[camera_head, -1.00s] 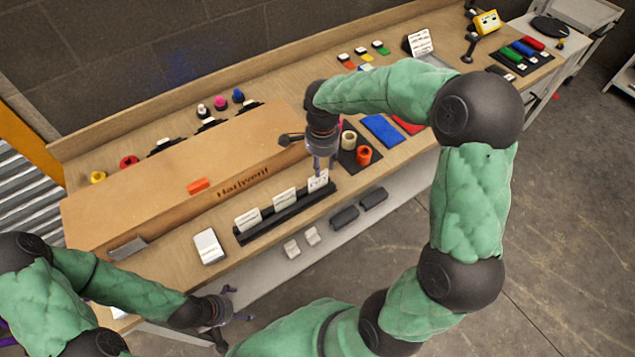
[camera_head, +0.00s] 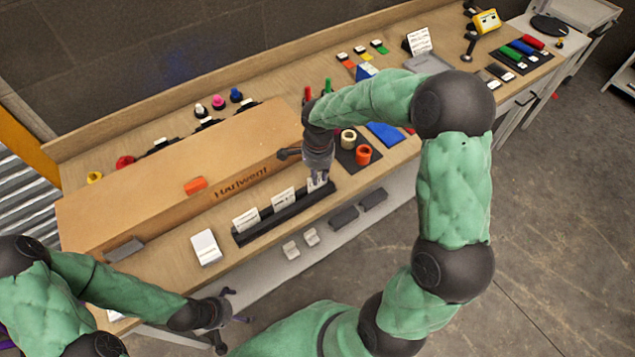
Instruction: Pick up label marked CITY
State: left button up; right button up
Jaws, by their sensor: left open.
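Three white labels stand upright in a black slotted rack (camera_head: 275,224) near the bench's front edge: a left label (camera_head: 246,219), a middle label (camera_head: 283,198) and a right label (camera_head: 313,186). Their print is too small to read, so I cannot tell which is marked CITY. My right gripper (camera_head: 318,180) points down at the right label, its fingertips overlapping the label's upper part. I cannot tell whether they are closed on it. My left gripper (camera_head: 236,305) is open and empty, low in front of the bench and apart from the rack.
A white pad (camera_head: 206,247) lies left of the rack. An orange spool (camera_head: 363,154) and a cream spool (camera_head: 348,138) stand close right of my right gripper.

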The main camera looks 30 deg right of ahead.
grip_shut()
jog(key=shift+r, duration=0.15)
